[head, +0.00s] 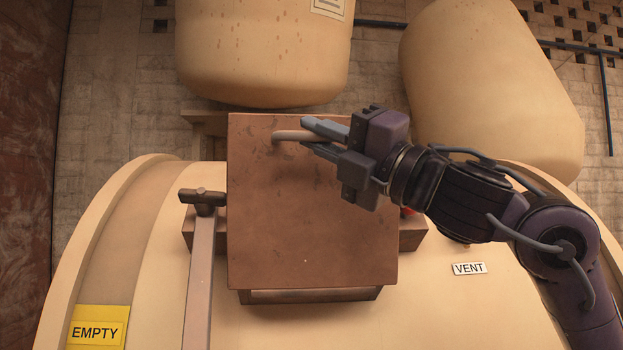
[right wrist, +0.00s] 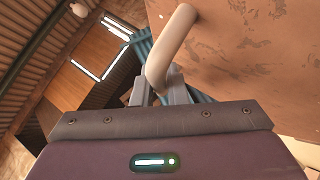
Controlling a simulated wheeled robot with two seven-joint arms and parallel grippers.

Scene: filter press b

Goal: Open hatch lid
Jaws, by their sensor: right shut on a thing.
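The hatch lid (head: 300,220) is a square, rust-brown plate on top of the cream tank, seen in the head view. A pale bar handle (head: 290,137) sits near its far edge. My right gripper (head: 318,137) comes in from the right and is shut on the handle. In the right wrist view, the handle (right wrist: 168,48) runs up from between the fingers (right wrist: 165,90), and the brown lid face (right wrist: 245,45) fills the upper right. In the head view a box-shaped rim (head: 310,296) shows below the lid's near edge. My left gripper is not in view.
A clamp bar with a dark T-shaped knob (head: 203,197) stands just left of the lid. A yellow EMPTY sign (head: 97,326) and a VENT label (head: 468,268) are on the tank (head: 150,250). Two large cream vessels (head: 265,50) stand behind, close to the lid's far edge.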

